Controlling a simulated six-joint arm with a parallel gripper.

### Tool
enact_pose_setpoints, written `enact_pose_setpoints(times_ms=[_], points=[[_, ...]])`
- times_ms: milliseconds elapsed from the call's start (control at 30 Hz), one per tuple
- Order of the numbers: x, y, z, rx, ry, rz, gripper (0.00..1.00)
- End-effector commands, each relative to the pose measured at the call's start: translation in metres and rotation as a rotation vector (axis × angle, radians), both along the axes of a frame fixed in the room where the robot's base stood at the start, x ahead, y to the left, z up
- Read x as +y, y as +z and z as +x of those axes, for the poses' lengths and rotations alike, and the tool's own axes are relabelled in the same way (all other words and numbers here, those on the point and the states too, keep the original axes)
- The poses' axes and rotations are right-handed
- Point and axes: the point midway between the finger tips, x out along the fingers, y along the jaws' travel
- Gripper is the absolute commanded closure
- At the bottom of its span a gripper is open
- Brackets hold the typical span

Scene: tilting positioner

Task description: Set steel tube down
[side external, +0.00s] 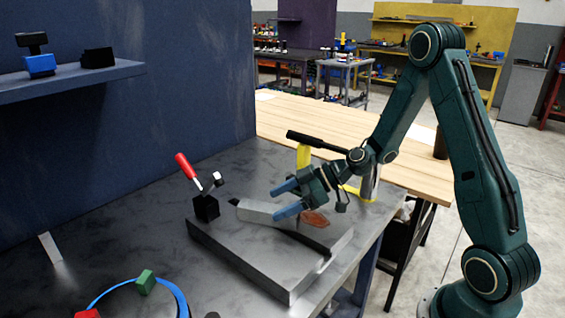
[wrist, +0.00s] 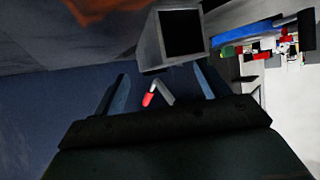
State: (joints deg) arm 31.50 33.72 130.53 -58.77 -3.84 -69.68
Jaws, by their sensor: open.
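The steel tube (side external: 258,211) is a pale grey square tube with a dark open end, and it appears to lie on the dark grey plate (side external: 240,250) of the positioner. My gripper (side external: 277,202) has blue fingers spread apart, close to the tube; the near finger overlaps the tube's right part in the side view. In the wrist view the tube (wrist: 150,46) shows its hollow square end beyond my gripper (wrist: 163,72), with the fingers apart. I cannot tell whether a finger touches it.
A toggle clamp with a red handle (side external: 185,166) stands on a black block (side external: 206,208) at the plate's left. A rust-orange patch (side external: 314,218) lies right of the tube. A blue ring (side external: 178,292) with coloured blocks sits front left. A blue wall (side external: 170,90) rises behind.

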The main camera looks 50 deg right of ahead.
Motion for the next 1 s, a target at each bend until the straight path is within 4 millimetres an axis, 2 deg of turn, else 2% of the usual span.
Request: enact_pose_setpoints(times_ms=[233, 767, 800, 1000], points=[[0.014, -0.011, 0.014, 0.001, 0.002, 0.000, 0.25], [0.015, -0.012, 0.015, 0.000, -0.001, 0.000, 0.25], [0.015, -0.012, 0.015, 0.000, -0.001, 0.000, 0.27], [0.015, -0.012, 0.015, 0.000, -0.001, -0.001, 0.66]])
